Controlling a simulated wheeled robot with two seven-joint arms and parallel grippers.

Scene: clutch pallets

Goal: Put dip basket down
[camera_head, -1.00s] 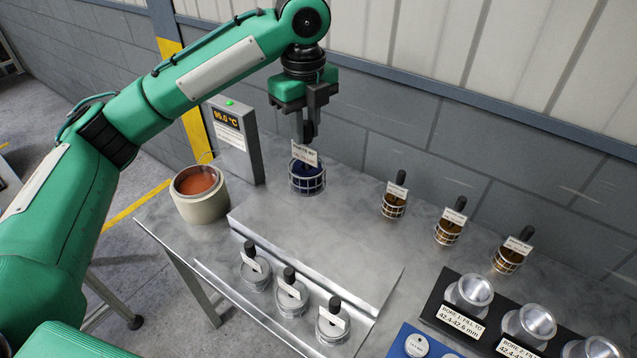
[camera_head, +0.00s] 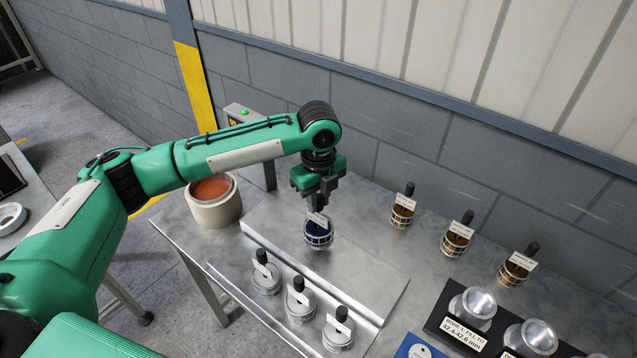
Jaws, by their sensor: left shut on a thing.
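The dip basket (camera_head: 318,239) is a small round wire basket with dark blue contents and a white label at its top. My left gripper (camera_head: 318,203) points down and is shut on the top of this basket. The basket hangs over or stands on the raised metal plate (camera_head: 350,270) in the middle of the table; I cannot tell whether it touches. Its handle is mostly hidden by the gripper and the label. My right gripper is not in view.
A round pot with orange-brown liquid (camera_head: 213,203) stands to the left. Several dark-handled metal pieces (camera_head: 300,303) stand in a row in front. Baskets with amber contents (camera_head: 403,213) stand behind right. A black rack with metal cups (camera_head: 474,307) is at the front right.

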